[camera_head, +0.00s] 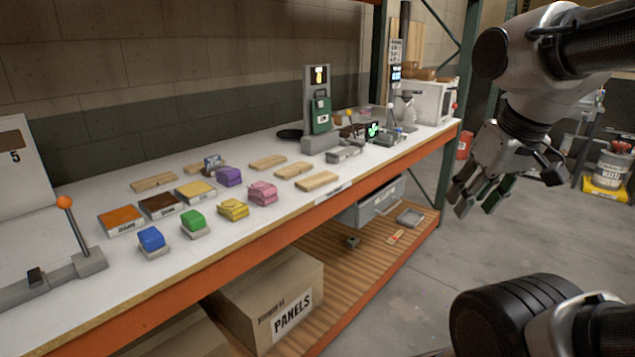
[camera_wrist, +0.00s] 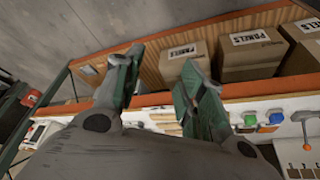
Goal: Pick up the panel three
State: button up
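Several light wooden panels lie flat on the white bench top: one at the back left (camera_head: 154,181), one behind the swatches (camera_head: 205,167), and a group at the middle with a rear panel (camera_head: 267,161), a middle panel (camera_head: 292,170) and a front panel (camera_head: 317,180). No number is readable on them, so I cannot tell which is panel three. My gripper (camera_head: 478,204) hangs in the air right of the bench, away from the panels. In the wrist view its green-padded fingers (camera_wrist: 162,68) are spread apart with nothing between them.
Orange, brown and yellow swatches (camera_head: 121,219) and several coloured blocks (camera_head: 151,238) stand at the bench's left. A lever with an orange ball (camera_head: 64,202) stands front left.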

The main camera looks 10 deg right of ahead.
aim_at(308, 184)
jog(key=i+u, duration=0.25)
jog(key=i, duration=0.2)
jog(key=i+l+u, duration=0.25)
jog(key=i, duration=0.2)
